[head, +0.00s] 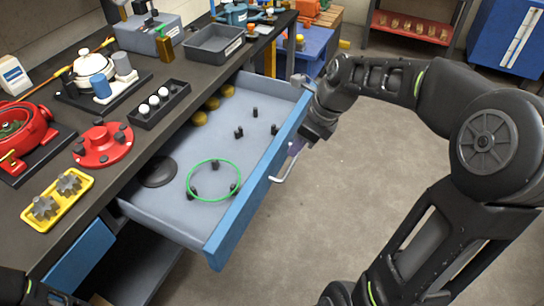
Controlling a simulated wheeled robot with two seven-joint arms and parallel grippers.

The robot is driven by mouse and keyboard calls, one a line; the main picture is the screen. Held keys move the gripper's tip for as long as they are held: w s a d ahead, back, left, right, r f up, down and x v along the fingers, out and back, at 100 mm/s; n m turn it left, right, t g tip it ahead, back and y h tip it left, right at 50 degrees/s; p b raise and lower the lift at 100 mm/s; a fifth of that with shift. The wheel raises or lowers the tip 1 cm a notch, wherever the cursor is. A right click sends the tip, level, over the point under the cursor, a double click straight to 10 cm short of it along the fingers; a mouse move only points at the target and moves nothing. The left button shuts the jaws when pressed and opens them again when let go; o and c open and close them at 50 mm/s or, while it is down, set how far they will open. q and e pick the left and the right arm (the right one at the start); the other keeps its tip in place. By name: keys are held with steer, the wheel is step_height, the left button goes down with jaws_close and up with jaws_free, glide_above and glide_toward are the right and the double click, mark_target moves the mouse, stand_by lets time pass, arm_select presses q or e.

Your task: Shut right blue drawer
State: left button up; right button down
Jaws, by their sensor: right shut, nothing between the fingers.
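The blue drawer (262,181) is pulled well out from under the dark workbench, its grey inside showing. A grey bar handle (284,176) sticks out from its front. My right gripper (297,147) is shut and empty at the outer side of the drawer front, just above the handle. Whether it touches the front or handle is unclear. Inside the drawer lie a green ring (214,180), a dark disc (158,171), several small black pegs and several yellowish round parts. Part of my left arm, perhaps its gripper, shows at the bottom left corner, mostly cut off.
The workbench top (150,65) holds a red flanged part (103,144), a yellow tray (57,200), a black tray of white balls (159,104) and a grey bin (214,45). Another blue drawer front (80,258) sits at lower left. The floor right of the drawer is clear.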

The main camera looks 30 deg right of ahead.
arm_select(q)
steer(key=shift+s, duration=0.1)
arm_select(e)
steer(key=x, duration=1)
steer(key=shift+s, duration=0.1)
stand_by(0.4)
